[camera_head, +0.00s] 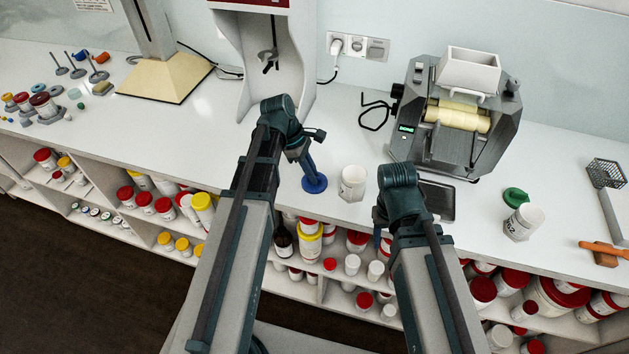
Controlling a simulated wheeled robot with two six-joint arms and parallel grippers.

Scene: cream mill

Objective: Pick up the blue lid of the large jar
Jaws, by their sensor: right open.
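The blue lid (314,184) is a round disc near the front edge of the white counter, left of an open white jar (352,184). My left gripper (308,168) reaches down to the lid from above, with its fingertips at or just over the disc. From this angle I cannot tell whether the fingers touch or grip it. My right gripper (378,238) is open in front of the counter edge, mostly hidden by its own wrist, with nothing seen in it. A smaller white jar (523,222) with a green lid (515,197) beside it stands further right.
A roller mill (455,120) stands at the back right, with a dark tray (437,200) before it. A white stand machine (262,50) is behind my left gripper. An orange-handled tool (603,248) lies far right. Shelves of jars (356,240) run below the counter.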

